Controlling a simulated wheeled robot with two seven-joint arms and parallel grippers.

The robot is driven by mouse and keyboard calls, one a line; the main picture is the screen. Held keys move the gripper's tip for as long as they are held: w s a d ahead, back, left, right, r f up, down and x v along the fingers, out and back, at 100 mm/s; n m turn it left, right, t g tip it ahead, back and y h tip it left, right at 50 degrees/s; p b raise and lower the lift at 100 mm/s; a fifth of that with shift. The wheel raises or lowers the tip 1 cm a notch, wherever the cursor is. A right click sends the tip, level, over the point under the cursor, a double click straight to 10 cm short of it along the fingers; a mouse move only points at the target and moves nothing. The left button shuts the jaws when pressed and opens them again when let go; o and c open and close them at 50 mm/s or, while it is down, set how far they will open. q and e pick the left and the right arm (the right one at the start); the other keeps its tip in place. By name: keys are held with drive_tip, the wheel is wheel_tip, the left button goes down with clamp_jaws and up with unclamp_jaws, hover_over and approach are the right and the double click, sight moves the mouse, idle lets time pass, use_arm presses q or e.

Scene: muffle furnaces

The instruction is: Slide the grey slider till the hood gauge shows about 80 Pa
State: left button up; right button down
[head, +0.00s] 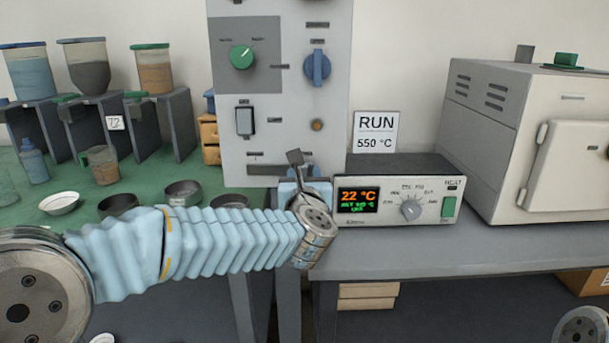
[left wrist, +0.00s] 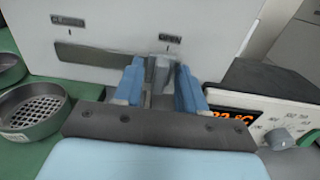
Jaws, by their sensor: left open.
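The grey slider (left wrist: 160,70) shows in the left wrist view at the right end of a dark slot (left wrist: 90,54), below the OPEN label. The CLOSED label is at the slot's left end. My left gripper (left wrist: 159,82) is open, with one blue finger on each side of the slider. I cannot tell whether either finger touches it. In the head view my left gripper (head: 289,188) is at the lower right of the grey panel (head: 235,130), mostly hidden behind its own wrist. No hood gauge with a Pa reading is visible. My right gripper is out of view.
A controller (head: 400,195) reading 22 °C stands close to the right of my left wrist. A furnace (head: 520,140) is farther right. Metal sieves (head: 183,193) and a white dish (head: 59,203) lie on the green bench near my left arm.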

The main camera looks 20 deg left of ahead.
use_arm(q)
clamp_jaws()
drive_tip(key=a+b, duration=0.1)
drive_tip(key=a, duration=0.1)
drive_tip(key=s+a+b, duration=0.1)
drive_tip(key=b, duration=0.1)
drive_tip(key=a+b, duration=0.2)
drive_tip(key=shift+s+a+f, duration=0.25)
drive_tip(key=shift+s+a, duration=0.05)
drive_tip(key=shift+s, duration=0.05)
drive_tip(key=shift+a+r, duration=0.1)
drive_tip(key=shift+a, duration=0.15)
drive_tip(key=shift+r, duration=0.1)
unclamp_jaws()
drive_tip(key=shift+s, duration=0.1)
drive_tip(key=shift+s, duration=0.1)
drive_tip(key=b+v, duration=0.1)
drive_tip(key=v, duration=1.2)
drive_tip(key=shift+s+b, duration=0.3)
drive_tip(key=shift+b, duration=0.1)
